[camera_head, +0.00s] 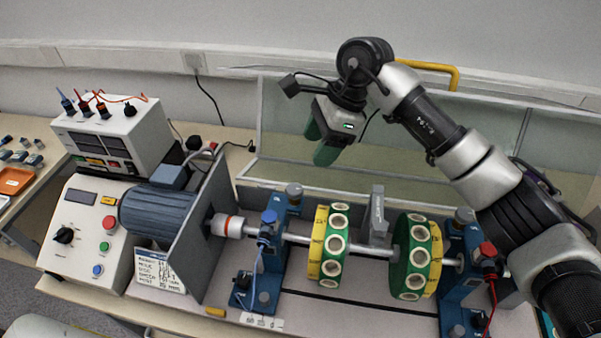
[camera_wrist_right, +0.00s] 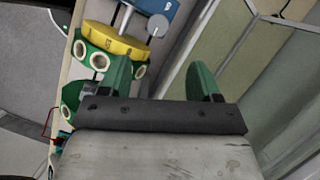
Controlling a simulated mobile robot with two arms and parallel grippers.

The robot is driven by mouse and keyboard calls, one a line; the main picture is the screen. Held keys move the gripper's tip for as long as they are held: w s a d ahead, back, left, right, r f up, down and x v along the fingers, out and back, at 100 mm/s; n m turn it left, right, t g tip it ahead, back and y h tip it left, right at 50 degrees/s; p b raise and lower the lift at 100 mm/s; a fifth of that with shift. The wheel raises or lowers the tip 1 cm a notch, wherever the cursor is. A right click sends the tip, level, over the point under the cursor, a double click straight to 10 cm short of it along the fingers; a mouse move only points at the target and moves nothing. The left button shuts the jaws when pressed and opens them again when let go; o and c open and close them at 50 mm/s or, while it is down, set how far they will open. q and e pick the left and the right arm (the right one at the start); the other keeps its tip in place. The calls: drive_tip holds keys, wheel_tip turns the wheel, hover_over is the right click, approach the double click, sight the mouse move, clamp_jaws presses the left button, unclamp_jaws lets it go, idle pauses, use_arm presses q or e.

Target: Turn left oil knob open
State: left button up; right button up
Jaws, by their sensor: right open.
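The left oil knob (camera_head: 294,190) is a small grey cap on top of the blue left bearing block (camera_head: 268,262). In the right wrist view a grey round knob (camera_wrist_right: 158,25) shows at the top beside a blue block (camera_wrist_right: 155,6). My right gripper (camera_head: 318,150) has green fingers pointing down. It hangs above and slightly right of the left knob, apart from it. In the wrist view its two fingers (camera_wrist_right: 159,68) are spread with nothing between them. My left gripper is in neither view.
A shaft carries two yellow-green discs (camera_head: 334,246) (camera_head: 415,255) between the left block and the right blue block (camera_head: 463,275). A grey upright piece (camera_head: 378,215) stands between the discs. A clear guard panel (camera_head: 275,130) rises behind. A motor (camera_head: 160,213) and control box (camera_head: 88,235) stand left.

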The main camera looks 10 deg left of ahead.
sight(295, 188)
drive_tip(key=p+x, duration=0.3)
drive_tip(key=x, duration=0.6)
drive_tip(key=shift+s, duration=0.15)
drive_tip(key=shift+s+a+f+p, duration=0.1)
drive_tip(key=shift+a+f+p, duration=0.2)
drive_tip(key=shift+f, duration=0.35)
drive_tip(key=shift+c, duration=0.7)
drive_tip(key=c, duration=0.8)
